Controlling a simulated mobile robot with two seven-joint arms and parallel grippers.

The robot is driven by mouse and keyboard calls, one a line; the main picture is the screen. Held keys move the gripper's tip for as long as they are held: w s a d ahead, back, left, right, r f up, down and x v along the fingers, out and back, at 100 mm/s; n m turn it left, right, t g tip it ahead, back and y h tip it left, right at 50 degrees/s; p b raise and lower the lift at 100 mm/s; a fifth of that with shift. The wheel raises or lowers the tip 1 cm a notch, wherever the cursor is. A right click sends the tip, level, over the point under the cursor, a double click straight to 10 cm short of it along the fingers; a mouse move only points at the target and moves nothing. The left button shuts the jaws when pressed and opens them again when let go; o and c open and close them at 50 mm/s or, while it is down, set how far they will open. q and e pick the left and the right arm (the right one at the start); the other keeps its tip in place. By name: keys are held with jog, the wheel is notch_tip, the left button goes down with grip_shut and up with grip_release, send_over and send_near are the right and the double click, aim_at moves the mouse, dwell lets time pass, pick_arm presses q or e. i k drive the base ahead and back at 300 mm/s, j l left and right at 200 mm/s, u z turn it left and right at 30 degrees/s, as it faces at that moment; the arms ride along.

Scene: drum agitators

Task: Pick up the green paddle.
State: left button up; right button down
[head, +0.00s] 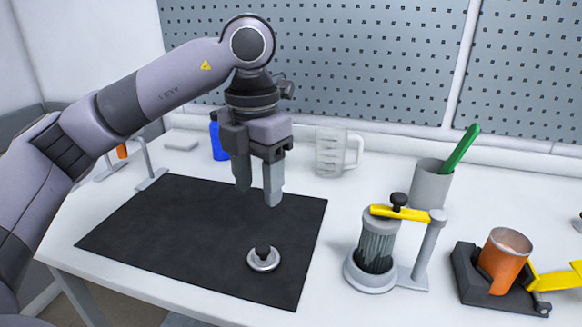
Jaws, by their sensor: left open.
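The green paddle (461,149) leans in a grey cup (430,184) at the right of the table. Its upper part sticks out above the rim, tilted to the right; its lower end is hidden inside the cup. My left gripper (258,194) points down above the black mat, with its two fingers apart and nothing between them. It is well to the left of the paddle and apart from it. My right gripper is not in view.
The black mat (170,240) holds a small silver disc with a black knob (263,259). A ribbed drum under a yellow arm (376,245) stands before the cup. An orange cup (504,258) sits in a black holder at right. A clear mug (331,153) and blue bottle (217,140) stand behind.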

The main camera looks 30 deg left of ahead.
aim_at(473, 132)
jog(key=k, duration=1)
